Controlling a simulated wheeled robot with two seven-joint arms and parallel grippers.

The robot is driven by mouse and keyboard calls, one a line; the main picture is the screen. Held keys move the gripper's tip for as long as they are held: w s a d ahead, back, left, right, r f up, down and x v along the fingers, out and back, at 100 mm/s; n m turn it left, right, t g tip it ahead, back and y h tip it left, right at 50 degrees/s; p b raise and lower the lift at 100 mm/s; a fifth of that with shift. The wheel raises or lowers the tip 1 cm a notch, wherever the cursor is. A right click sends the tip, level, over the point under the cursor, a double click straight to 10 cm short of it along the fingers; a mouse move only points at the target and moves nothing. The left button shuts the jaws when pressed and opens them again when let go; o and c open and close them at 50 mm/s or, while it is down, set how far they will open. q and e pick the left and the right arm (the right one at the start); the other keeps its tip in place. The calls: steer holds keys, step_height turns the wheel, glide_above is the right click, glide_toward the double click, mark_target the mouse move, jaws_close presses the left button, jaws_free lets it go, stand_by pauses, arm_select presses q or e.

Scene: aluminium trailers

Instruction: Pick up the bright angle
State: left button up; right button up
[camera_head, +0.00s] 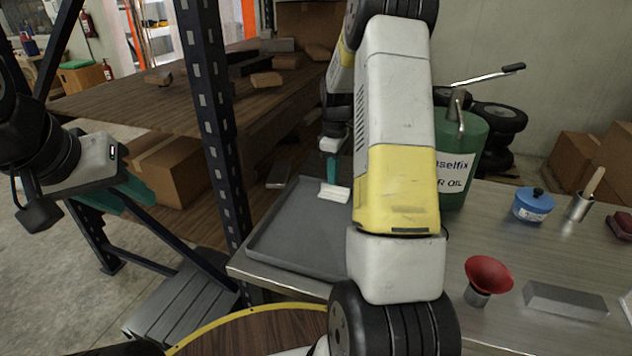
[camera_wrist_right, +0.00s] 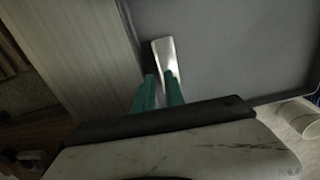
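The bright angle (camera_head: 335,192) is a small, pale, shiny metal piece at the grey tray's (camera_head: 290,262) back right part in the head view. My right gripper (camera_head: 331,178) points down at it, with teal fingers at its upper edge. In the right wrist view the angle (camera_wrist_right: 166,58) reaches out past the fingertips of my right gripper (camera_wrist_right: 160,76). Part of it shows between the two fingers; I cannot tell whether they grip it. My left gripper (camera_head: 138,196) is off to the left, away from the tray; its finger opening is unclear.
A green oil can (camera_head: 462,150) stands on the metal bench right of my right arm. A blue pot (camera_head: 533,204), a red funnel (camera_head: 489,273) and a metal bar (camera_head: 565,300) are further right. A dark rack post (camera_head: 212,120) rises left of the tray.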

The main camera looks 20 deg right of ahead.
mark_target(333, 192)
steer(key=shift+f, duration=1.6)
jaws_close()
steer(key=shift+r, duration=0.1)
